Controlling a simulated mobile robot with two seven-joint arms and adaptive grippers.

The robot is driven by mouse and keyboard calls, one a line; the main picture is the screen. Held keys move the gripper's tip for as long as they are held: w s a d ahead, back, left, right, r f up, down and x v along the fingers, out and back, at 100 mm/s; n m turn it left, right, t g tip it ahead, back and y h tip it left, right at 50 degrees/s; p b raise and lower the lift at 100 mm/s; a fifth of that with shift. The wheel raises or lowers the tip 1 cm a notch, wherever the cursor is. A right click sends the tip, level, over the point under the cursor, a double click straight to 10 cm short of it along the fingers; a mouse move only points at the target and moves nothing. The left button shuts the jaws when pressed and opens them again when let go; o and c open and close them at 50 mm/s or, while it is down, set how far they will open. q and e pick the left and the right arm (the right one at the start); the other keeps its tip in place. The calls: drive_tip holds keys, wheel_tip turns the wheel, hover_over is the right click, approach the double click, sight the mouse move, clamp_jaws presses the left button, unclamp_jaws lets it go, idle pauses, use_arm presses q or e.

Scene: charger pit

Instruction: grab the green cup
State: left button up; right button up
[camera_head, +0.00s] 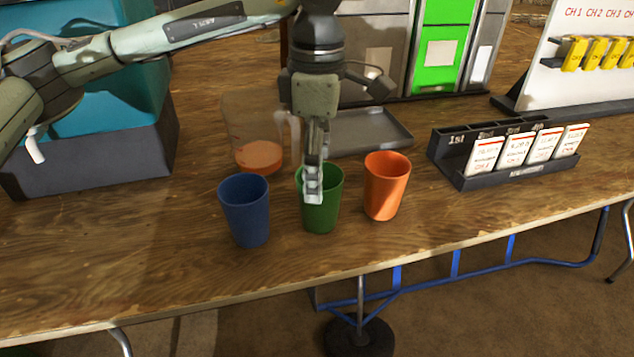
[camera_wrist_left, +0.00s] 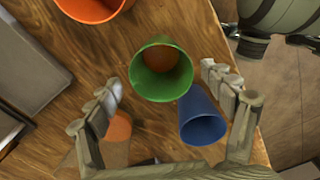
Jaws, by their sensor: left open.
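The green cup (camera_head: 325,209) stands upright on the wooden table, between the blue cup (camera_head: 246,211) and the orange cup (camera_head: 386,184). My left gripper (camera_head: 313,197) points down at the green cup, its fingers overlapping the cup in the head view and hiding part of its rim and front. In the left wrist view the jaws are wide open and empty, and the green cup (camera_wrist_left: 148,84) shows between and beyond the fingertips. Its mouth faces the camera. The blue cup (camera_wrist_left: 202,122) lies near the right finger. Contact cannot be told.
A clear pitcher (camera_head: 240,125) with orange contents stands behind the blue cup. A grey tray (camera_head: 365,133) lies behind the green cup. A black card rack (camera_head: 462,178) stands at right. The table's front edge is near the cups, with bare wood at front left.

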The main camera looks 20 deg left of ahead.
sight(320, 206)
use_arm(q)
wheel_tip(320, 206, down, 8)
drive_tip(key=shift+s+d+r+p, duration=0.1)
drive_tip(key=shift+d+r+p, duration=0.05)
drive_tip(key=shift+p, duration=0.35)
use_arm(e)
drive_tip(key=shift+s+f, duration=0.25)
drive_tip(key=shift+f, duration=0.8)
use_arm(q)
drive_tip(key=shift+c, duration=0.2)
drive_tip(key=c, duration=1.3)
use_arm(e)
drive_tip(key=shift+a, duration=0.1)
use_arm(q)
drive_tip(key=shift+o, duration=0.2)
drive_tip(key=shift+r, duration=0.2)
